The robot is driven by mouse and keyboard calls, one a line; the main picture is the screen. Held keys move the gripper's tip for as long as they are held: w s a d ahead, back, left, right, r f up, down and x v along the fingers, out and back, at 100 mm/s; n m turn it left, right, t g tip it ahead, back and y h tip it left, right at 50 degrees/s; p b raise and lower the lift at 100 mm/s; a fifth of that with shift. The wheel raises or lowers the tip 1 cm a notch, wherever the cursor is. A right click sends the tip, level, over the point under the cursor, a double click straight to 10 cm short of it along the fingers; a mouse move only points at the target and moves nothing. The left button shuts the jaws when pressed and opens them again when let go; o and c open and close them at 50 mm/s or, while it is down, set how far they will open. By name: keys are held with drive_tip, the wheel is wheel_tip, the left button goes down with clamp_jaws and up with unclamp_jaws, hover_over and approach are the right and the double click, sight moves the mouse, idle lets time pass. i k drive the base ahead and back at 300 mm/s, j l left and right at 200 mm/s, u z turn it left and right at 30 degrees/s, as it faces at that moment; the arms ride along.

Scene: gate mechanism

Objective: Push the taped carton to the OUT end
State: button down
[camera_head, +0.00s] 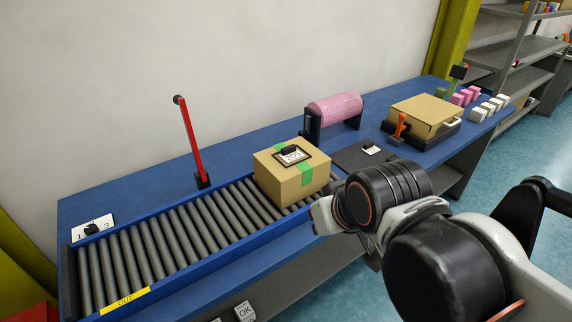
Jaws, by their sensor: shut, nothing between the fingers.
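The taped carton (291,174) is a brown box with green tape and a framed label on top. It sits upright on the roller conveyor (175,240), near the right end of the visible rollers. A yellow OUT label (125,301) marks the conveyor's near left end. A red gate arm (190,139) stands raised, leaning slightly, behind the rollers between the carton and that end. My gripper (322,216) is shut and empty by the carton's lower right side. My wrist hides part of it, and I cannot tell whether it touches the carton.
The rollers left of the carton are clear. A numbered dial plate (93,228) is at the far left. A pink roll (336,109) stands behind the carton. A dark mat (362,157), another carton (425,114) and small pink and white blocks lie to the right.

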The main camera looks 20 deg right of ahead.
sight(286, 184)
drive_tip(key=i+l+z, duration=0.2)
drive_tip(key=i+l, duration=0.15)
drive_tip(key=l, duration=0.2)
drive_tip(key=i+l+z, duration=0.15)
drive_tip(key=i+l, duration=0.35)
drive_tip(key=l, duration=0.2)
drive_tip(key=i+l+z, duration=0.1)
drive_tip(key=l, duration=0.2)
drive_tip(key=i+l, duration=0.15)
drive_tip(key=j, duration=0.2)
drive_tip(key=z, duration=0.05)
